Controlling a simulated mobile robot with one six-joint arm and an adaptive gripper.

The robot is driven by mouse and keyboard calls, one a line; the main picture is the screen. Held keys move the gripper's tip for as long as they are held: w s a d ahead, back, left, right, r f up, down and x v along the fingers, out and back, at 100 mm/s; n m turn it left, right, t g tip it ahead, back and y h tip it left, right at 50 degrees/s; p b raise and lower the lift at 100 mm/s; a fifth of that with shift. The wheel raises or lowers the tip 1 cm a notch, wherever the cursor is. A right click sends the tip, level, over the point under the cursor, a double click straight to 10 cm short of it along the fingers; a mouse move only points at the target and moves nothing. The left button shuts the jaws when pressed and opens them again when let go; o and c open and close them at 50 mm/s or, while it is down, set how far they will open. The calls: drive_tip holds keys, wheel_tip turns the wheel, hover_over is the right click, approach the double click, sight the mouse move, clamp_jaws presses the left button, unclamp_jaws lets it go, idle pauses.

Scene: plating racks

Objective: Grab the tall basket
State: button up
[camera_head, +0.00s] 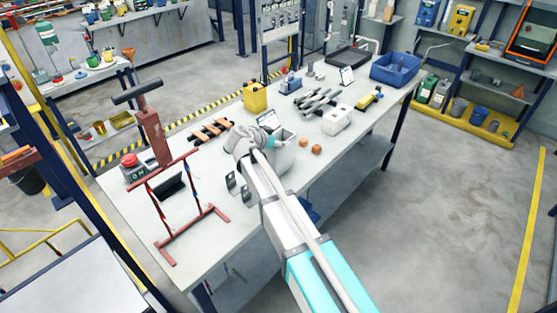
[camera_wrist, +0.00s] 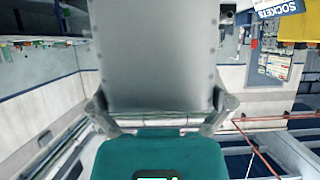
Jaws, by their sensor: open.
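A tall, plain grey box-like container (camera_head: 284,158) stands on the workbench beside the end of my arm; it is the likeliest tall basket. My arm hides part of it. In the wrist view, a flat grey panel with small dots along its edges (camera_wrist: 152,55) fills the upper middle at close range. I cannot tell for sure whether it is that container's wall. My gripper (camera_wrist: 160,106) is open, with one finger at each lower side of the panel. Whether they touch it is unclear. No held object is visible.
A red-brown frame rack (camera_head: 200,187) stands at the bench's left end. A yellow box (camera_head: 255,97), two small orange-brown blocks (camera_head: 317,149), a white box (camera_head: 337,119) and a blue bin (camera_head: 396,69) are also on the bench (camera_head: 225,235). The floor at right is clear.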

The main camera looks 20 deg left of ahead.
drive_tip(key=shift+w+d+f, duration=0.1)
drive_tip(key=shift+w+f, duration=0.05)
drive_tip(key=shift+w, duration=0.1)
idle(0.4)
drive_tip(key=c, duration=1.1)
drive_tip(key=shift+o, duration=0.2)
drive_tip(key=shift+r, duration=0.25)
